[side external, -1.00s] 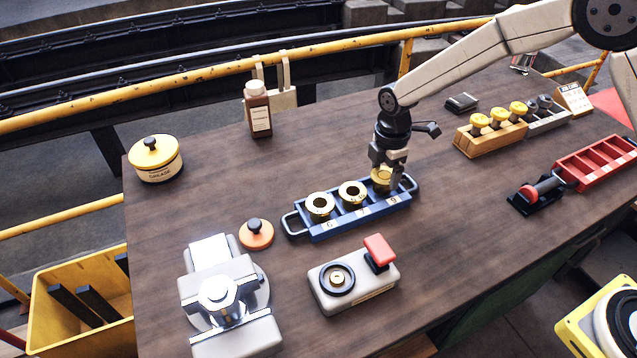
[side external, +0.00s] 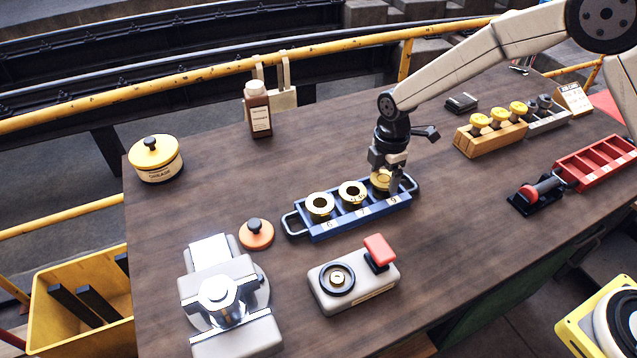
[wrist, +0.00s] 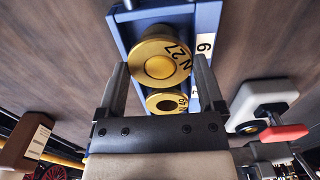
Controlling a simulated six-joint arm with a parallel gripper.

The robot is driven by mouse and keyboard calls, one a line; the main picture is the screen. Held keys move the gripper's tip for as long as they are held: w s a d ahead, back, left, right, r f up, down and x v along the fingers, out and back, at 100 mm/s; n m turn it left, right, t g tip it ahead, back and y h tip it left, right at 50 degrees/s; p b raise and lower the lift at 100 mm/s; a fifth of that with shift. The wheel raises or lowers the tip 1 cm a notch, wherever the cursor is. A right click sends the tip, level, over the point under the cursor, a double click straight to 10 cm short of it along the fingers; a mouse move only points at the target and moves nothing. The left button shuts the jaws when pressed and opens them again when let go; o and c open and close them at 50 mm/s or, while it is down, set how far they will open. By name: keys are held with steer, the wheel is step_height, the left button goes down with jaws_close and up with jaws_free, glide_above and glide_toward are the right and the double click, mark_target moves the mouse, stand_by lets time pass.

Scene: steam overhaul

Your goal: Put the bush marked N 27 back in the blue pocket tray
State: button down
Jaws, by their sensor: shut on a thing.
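The blue pocket tray (side external: 322,235) lies on the dark wooden bench, with number labels along its front. Two brass bushes stand in its left (side external: 320,206) and middle (side external: 352,193) pockets. My gripper (side external: 383,187) is at the right pocket, shut on a brass bush (side external: 381,180). In the wrist view this bush (wrist: 165,62) reads N 27 and sits between both fingers (wrist: 160,78). Its rim looks about level with the other bushes in the side view. Whether it touches the pocket floor is hidden.
A grey fixture with a red lever (side external: 350,285) stands in front of the tray. An orange knobbed disc (side external: 256,234) and a grey press (side external: 220,300) are left. A wooden rack (side external: 490,138) and red tray (side external: 598,163) are right.

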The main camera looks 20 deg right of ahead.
steer(key=shift+f, duration=0.25)
jaws_free()
step_height(320, 180, up, 8)
stand_by(1.4)
steer(key=s+d+m+t, duration=0.1)
steer(key=s+d+m, duration=0.2)
steer(key=s+m, duration=0.3)
steer(key=s+d+m, duration=0.3)
steer(key=s+m, duration=0.3)
steer(key=s, duration=0.1)
steer(key=s+d+r+m+t, duration=0.1)
steer(key=s+d+m, duration=0.3)
steer(key=s+m, duration=0.2)
steer(key=shift+s+t, duration=0.3)
steer(key=shift+s, duration=0.15)
